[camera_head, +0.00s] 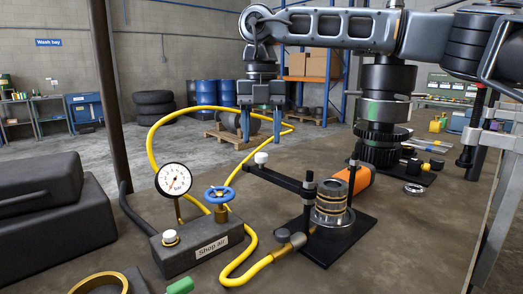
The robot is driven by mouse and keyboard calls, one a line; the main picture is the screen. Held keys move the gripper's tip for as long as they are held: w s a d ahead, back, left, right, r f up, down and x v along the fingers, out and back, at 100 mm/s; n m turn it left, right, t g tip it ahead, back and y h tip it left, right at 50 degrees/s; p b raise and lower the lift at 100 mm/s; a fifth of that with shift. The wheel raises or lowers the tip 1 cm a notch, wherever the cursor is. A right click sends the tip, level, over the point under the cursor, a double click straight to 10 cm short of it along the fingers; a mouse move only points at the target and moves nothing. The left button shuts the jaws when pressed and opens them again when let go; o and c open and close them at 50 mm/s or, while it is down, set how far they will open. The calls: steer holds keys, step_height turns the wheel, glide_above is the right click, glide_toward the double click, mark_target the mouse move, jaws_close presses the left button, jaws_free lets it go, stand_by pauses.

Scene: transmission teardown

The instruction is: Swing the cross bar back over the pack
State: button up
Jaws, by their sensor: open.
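The black cross bar (287,179) is swung out to the left of the pack, with a white knob (261,158) at its free end. Its other end meets a dark post (308,205) beside the pack. The pack (331,205), a stack of metallic and brownish rings, stands on a black base plate (357,233) with its top uncovered by the bar. My gripper (262,138) hangs open and empty, its two blue fingers pointing down. In the picture it is above the knob and apart from it.
A yellow hose (235,270) runs from the Shop Air block (198,246), with its gauge (174,180) and blue valve wheel (219,194), to a fitting beside the pack. An orange cylinder (357,179) lies behind the pack. The bench right of the base plate is clear.

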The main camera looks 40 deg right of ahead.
mark_target(261, 154)
steer(key=shift+f, duration=2.1)
steer(key=shift+c, duration=0.2)
jaws_close()
